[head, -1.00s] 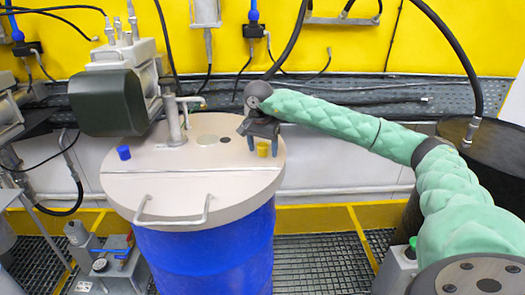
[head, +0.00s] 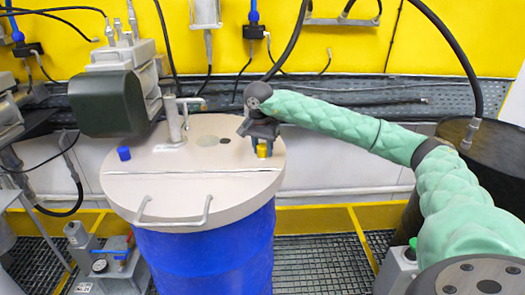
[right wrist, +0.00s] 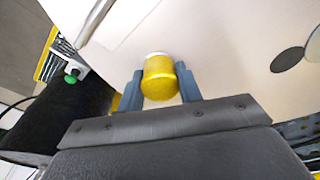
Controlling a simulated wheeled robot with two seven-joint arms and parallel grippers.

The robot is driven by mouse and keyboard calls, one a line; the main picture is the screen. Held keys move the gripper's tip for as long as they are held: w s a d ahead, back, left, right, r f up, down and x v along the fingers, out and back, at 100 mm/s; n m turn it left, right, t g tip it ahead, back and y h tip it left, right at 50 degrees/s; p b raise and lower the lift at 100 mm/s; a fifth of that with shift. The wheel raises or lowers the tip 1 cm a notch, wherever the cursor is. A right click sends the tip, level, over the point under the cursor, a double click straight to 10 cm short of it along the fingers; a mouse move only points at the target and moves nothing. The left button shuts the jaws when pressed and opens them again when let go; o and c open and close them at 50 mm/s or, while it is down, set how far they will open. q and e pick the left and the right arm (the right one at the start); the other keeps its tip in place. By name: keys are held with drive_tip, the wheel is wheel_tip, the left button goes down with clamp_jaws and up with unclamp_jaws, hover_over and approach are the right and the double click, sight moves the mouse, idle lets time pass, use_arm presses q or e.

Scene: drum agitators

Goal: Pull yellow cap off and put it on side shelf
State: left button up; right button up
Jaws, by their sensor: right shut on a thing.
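The yellow cap (head: 262,151) is at the right part of the blue drum's beige lid (head: 150,190). My right gripper (head: 263,142) is over it, pointing down. In the right wrist view the cap (right wrist: 160,80) sits between the two blue-grey fingers (right wrist: 159,88), which are shut on it. A pale ring shows at the cap's far end, by the lid. I cannot tell whether the cap is clear of its fitting. My left gripper is not in view. I cannot make out which surface is the side shelf.
A blue cap (head: 124,153) sits at the lid's left. A metal pipe fitting (head: 174,120) and a dark motor housing (head: 108,100) stand behind it. A bar handle (head: 172,222) is at the lid's front. A black drum (head: 478,150) stands at right.

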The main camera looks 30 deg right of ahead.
sight(263, 144)
drive_tip(key=shift+r, duration=0.25)
drive_tip(key=shift+r+p, duration=0.8)
drive_tip(key=shift+r, duration=1.7)
